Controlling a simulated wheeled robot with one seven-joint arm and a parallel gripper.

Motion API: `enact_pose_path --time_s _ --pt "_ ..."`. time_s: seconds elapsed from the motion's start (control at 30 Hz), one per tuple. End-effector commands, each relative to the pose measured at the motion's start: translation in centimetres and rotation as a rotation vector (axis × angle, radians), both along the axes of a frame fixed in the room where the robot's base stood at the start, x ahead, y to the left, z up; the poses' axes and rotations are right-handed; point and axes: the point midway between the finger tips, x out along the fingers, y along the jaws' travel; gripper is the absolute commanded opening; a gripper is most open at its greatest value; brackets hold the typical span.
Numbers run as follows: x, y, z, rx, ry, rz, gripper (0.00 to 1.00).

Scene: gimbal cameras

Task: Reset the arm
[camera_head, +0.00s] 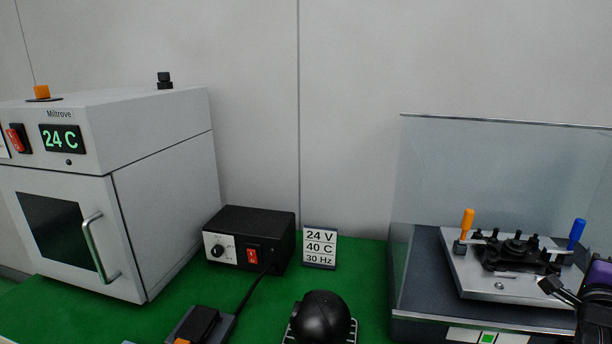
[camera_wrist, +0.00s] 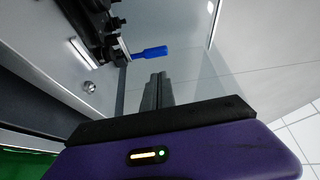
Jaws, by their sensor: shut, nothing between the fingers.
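My gripper (camera_head: 548,287) is at the right edge in the head view, its black fingers pointing left over the front right of the test fixture. In the wrist view the two fingers (camera_wrist: 159,77) lie together, shut and empty, in front of the purple gripper body. The fixture's light metal plate (camera_head: 474,284) carries black clamp parts, an orange-handled lever (camera_head: 467,222) and a blue-handled lever (camera_head: 576,234). The blue handle also shows in the wrist view (camera_wrist: 151,53), just beyond the fingertips. I cannot tell whether the fingers touch anything. Most of my arm is out of view.
A clear shield (camera_head: 430,180) stands around the fixture. A white oven (camera_head: 165,190) reading 24 C stands shut at left. A black power box (camera_head: 270,228), a sign (camera_head: 320,246), a black domed object (camera_head: 322,318) and a black pedal-like item (camera_head: 200,324) occupy the green mat (camera_head: 362,270).

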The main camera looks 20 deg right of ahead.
Motion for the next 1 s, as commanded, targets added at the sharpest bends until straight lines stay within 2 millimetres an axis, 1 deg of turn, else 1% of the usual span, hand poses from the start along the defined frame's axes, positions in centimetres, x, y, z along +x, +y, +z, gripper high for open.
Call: enact_pose_path --time_s 0.13,0.2,0.3,0.37,0.47,0.5,0.57,0.6,0.67,0.7,0.77,0.8,0.87,0.9,0.97,1.0 --pt "0.2 0.2 0.8 -0.087 0.083 0.005 0.0" --pt "0.3 0.5 2.1 -0.169 0.134 0.011 0.0" --pt "0.7 1.8 3.9 -0.306 0.215 0.024 0.0" --pt "0.8 3.1 4.0 -0.384 0.276 0.037 0.0" --pt "1.3 6.1 3.4 -0.515 0.385 0.073 0.0" --pt "1.4 7.5 3.0 -0.568 0.428 0.09 0.0" --pt "1.6 9.7 2.2 -0.644 0.489 0.117 0.0" --pt "1.6 11.3 1.5 -0.693 0.528 0.136 0.0" --pt "1.5 13.8 0.4 -0.765 0.585 0.168 0.0" --pt "1.4 15.6 -0.3 -0.812 0.619 0.191 0.0" --pt "1.0 18.2 -1.5 -0.881 0.669 0.225 0.0" --pt "0.7 20.0 -2.2 -0.926 0.698 0.249 0.0" --pt "0.0 22.6 -3.3 -0.987 0.737 0.283 0.0" --pt "-0.5 24.3 -4.0 -1.026 0.759 0.307 0.0" --pt "-1.5 26.7 -5.0 -1.078 0.79 0.342 0.0" --pt "-2.2 28.3 -5.6 -1.112 0.809 0.366 0.0"
